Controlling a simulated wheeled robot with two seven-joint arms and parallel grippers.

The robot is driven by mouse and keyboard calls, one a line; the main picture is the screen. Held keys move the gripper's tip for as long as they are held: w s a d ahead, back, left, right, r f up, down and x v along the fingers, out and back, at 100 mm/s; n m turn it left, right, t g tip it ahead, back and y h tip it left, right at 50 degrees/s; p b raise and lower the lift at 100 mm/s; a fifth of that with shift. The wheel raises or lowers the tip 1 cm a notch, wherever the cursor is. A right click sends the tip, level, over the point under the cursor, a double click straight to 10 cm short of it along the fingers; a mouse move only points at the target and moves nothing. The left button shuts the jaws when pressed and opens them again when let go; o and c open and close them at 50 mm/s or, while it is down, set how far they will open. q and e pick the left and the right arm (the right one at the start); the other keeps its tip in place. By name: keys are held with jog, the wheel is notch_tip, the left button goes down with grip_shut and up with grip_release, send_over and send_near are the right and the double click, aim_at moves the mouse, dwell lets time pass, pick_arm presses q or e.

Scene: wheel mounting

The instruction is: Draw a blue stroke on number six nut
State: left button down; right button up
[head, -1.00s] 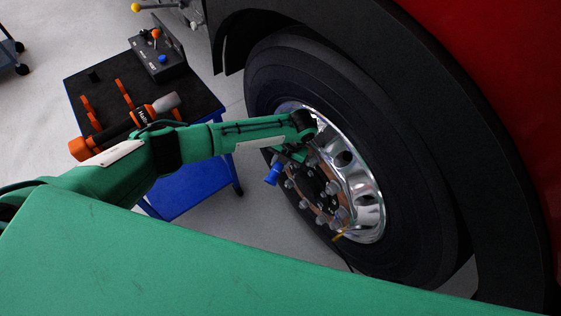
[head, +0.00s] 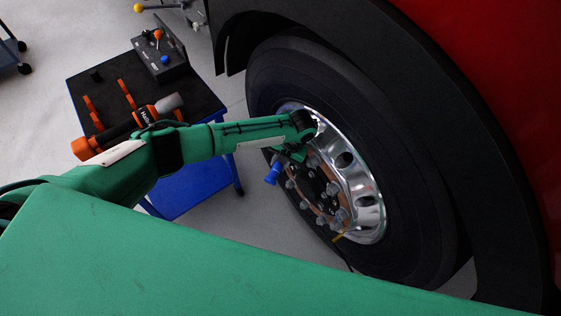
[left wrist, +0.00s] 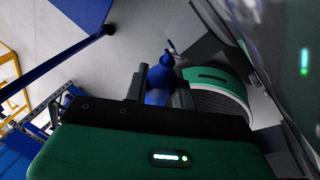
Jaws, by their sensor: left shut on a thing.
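My left gripper (left wrist: 158,88) is shut on a blue marker (left wrist: 160,72), seen in the left wrist view. In the head view the blue marker (head: 273,174) shows at the end of my left arm, in front of the wheel hub; my arm hides most of the gripper there. The wheel (head: 345,160) has a chrome rim and a ring of several nuts (head: 341,215) on its hub. I cannot read any number on the nuts, and my arm covers the upper left part of the hub. I cannot tell whether the marker tip touches a nut. My right gripper is out of view.
A blue cart with a black top (head: 118,72) stands left of the wheel. On it are an orange and black power tool (head: 140,122) and a dark control box (head: 158,62). The red vehicle body and black fender (head: 420,70) curve closely over the wheel.

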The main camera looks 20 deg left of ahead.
pick_arm(q)
jog(key=shift+w+a, duration=0.1)
dwell(0.4)
jog(key=shift+s+a+r+p, duration=0.15)
jog(key=shift+s+a+p, duration=0.45)
jog(key=shift+s+p, duration=0.35)
jog(key=s+a+p, duration=0.2)
jog(key=s+p, duration=0.1)
jog(key=shift+a+f, duration=0.2)
jog(key=shift+a, duration=0.05)
